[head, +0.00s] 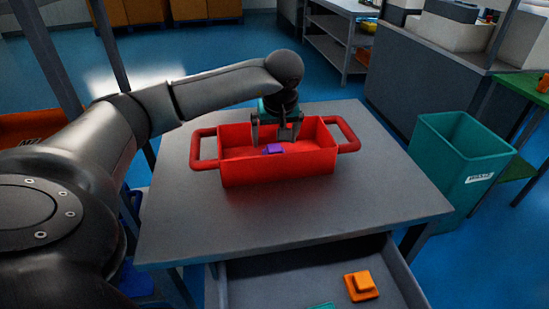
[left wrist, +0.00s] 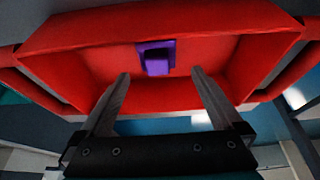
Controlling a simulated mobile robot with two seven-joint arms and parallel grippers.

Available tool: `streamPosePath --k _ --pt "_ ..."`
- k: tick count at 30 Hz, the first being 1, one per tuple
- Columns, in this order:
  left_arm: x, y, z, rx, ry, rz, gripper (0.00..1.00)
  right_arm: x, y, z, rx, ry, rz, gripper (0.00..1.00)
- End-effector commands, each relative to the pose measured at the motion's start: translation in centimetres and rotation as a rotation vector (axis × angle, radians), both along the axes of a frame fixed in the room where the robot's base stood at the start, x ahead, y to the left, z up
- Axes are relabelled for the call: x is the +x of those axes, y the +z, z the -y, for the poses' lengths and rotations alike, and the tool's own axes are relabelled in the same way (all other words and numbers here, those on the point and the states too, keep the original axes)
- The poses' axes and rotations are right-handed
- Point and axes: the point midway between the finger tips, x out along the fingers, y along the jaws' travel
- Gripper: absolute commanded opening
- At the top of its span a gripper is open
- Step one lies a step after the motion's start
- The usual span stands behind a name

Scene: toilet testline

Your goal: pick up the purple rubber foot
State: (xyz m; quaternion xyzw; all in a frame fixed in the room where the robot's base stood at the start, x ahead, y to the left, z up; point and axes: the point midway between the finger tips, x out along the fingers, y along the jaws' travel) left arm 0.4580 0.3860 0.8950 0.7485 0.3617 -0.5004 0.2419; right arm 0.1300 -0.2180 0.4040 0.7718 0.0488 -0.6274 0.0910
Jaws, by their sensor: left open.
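The purple rubber foot (head: 273,149) lies inside the red box (head: 280,172), which has a handle at each end and stands on the grey table. In the left wrist view the purple rubber foot (left wrist: 157,58) has a flat base with a smaller block on it. It lies ahead of the fingertips, near the middle between them. My left gripper (head: 276,140) points down into the box, open and empty, above and slightly behind the foot. In the left wrist view its two fingers (left wrist: 160,80) are spread wide, apart from the foot. My right gripper is not in view.
The grey table (head: 180,222) is clear around the box. Below its front edge an open drawer (head: 290,277) holds an orange piece (head: 361,286) and part of a green one. A teal bin (head: 455,165) stands to the right of the table.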

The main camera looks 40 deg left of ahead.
Motion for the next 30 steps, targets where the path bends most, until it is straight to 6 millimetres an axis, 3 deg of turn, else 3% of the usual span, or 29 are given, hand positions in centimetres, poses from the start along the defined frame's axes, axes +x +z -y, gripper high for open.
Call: streamPosePath --k 8,21,30 --pt "0.3 -1.1 -0.2 0.0 -0.001 0.0 1.0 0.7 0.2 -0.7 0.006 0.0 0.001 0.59" --pt "1.5 -4.9 -1.2 -0.001 0.0 -0.001 1.0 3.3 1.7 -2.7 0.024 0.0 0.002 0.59" --pt "1.6 -5.2 -1.4 0.0 -0.001 0.0 1.0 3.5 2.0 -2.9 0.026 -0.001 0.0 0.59"
